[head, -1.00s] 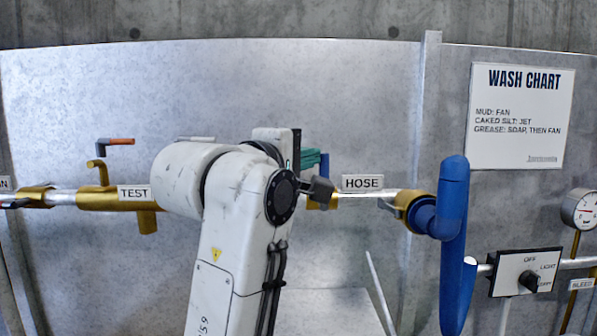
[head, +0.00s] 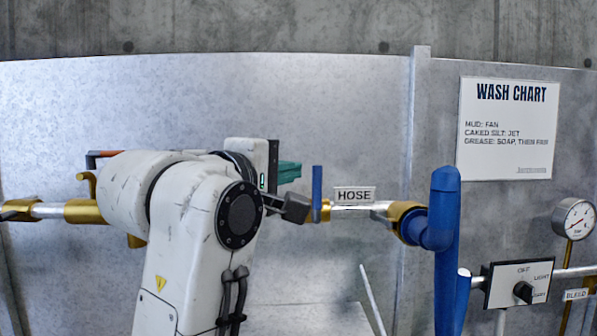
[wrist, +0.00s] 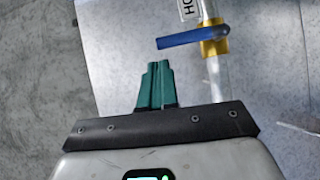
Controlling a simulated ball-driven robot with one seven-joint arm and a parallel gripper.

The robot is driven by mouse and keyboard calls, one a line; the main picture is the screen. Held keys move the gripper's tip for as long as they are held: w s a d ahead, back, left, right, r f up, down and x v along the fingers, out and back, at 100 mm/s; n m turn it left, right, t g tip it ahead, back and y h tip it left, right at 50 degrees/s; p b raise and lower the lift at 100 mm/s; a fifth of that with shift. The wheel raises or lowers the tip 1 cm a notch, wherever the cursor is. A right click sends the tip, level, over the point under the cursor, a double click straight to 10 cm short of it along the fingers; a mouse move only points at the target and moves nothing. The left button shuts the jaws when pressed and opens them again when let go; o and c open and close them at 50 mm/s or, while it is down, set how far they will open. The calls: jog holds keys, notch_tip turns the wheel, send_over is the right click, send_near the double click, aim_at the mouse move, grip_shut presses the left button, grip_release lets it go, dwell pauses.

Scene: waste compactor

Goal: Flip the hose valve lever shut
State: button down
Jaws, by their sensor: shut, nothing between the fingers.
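The hose valve lever (head: 317,188) is a blue bar standing upright, crosswise to the horizontal pipe, just left of the HOSE label (head: 354,195). It sits at a brass fitting (head: 325,211). The lever (wrist: 188,38) also shows in the wrist view, pointing left from the brass collar (wrist: 213,38), at right angles to the pipe. My gripper (head: 290,172) has teal fingers and is left of the lever in the head view. In the wrist view its fingers (wrist: 157,70) are shut and empty, with a visible gap between their tips and the lever.
A blue hose fitting (head: 445,235) hangs on the pipe to the right. A black selector knob panel (head: 516,284) and a gauge (head: 573,220) are farther right. Another brass valve with an orange-tipped handle (head: 103,154) is left, partly behind my arm. The metal wall lies behind.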

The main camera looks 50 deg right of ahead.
jog(key=s+a, duration=0.1)
jog(key=a, duration=0.5)
jog(key=shift+s+a, duration=0.15)
jog(key=shift+a, duration=0.25)
jog(key=shift+r, duration=0.1)
